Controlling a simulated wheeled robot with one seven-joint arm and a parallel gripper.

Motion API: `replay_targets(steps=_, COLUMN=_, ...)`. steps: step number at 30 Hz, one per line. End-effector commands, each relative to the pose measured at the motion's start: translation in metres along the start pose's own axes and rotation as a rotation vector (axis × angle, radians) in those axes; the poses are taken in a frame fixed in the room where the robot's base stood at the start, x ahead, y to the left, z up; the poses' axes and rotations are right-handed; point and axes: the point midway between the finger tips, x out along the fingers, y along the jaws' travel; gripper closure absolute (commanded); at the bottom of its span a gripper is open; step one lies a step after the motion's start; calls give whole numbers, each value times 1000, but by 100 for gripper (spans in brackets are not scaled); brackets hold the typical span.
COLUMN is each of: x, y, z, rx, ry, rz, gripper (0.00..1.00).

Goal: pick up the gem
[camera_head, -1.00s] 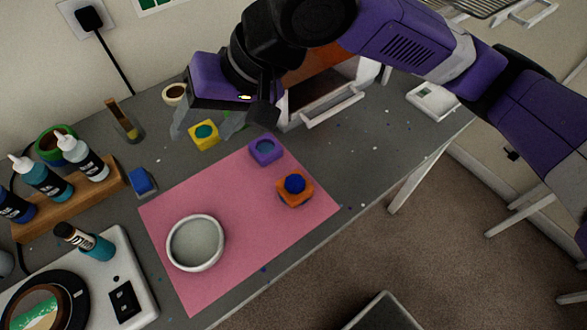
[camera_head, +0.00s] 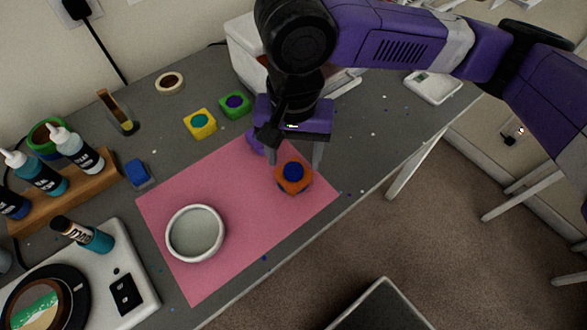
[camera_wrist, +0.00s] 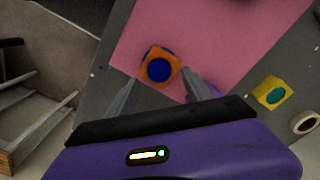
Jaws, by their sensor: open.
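A round dark blue gem (camera_head: 293,171) sits on top of an orange block (camera_head: 293,186) at the right part of the pink mat (camera_head: 245,225). My gripper (camera_head: 296,158) is open and empty, pointing down above and just behind the orange block in the head view. In the wrist view, the blue gem (camera_wrist: 159,69) and orange block (camera_wrist: 146,62) lie between and beyond the fingertips of my gripper (camera_wrist: 160,79). I cannot tell the exact height of the fingers above the gem.
A purple block (camera_head: 254,141) is partly hidden beside my left finger. Yellow (camera_head: 200,124) and green (camera_head: 235,104) blocks with coloured centres stand behind the mat. A white round dish (camera_head: 195,233) is on the mat. The table's front edge is close right of the orange block.

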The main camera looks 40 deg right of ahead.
Motion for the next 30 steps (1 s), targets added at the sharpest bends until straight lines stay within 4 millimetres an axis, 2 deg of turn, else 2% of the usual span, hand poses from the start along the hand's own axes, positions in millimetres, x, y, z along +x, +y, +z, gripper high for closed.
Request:
replay_targets(steps=3, x=18, y=1, z=0, rx=0, ry=-1, rz=1, gripper=40)
replay_targets(steps=6, x=27, y=0, z=-1, rx=0, ry=1, rz=0, gripper=40)
replay_targets(steps=15, x=33, y=0, z=0, rx=-1, ry=-2, rz=1, gripper=42)
replay_targets(steps=24, x=35, y=0, z=0, rx=1, ry=-3, rz=1, gripper=100)
replay_targets(steps=30, x=36, y=-1, z=0, rx=2, ry=-4, rz=0, gripper=100)
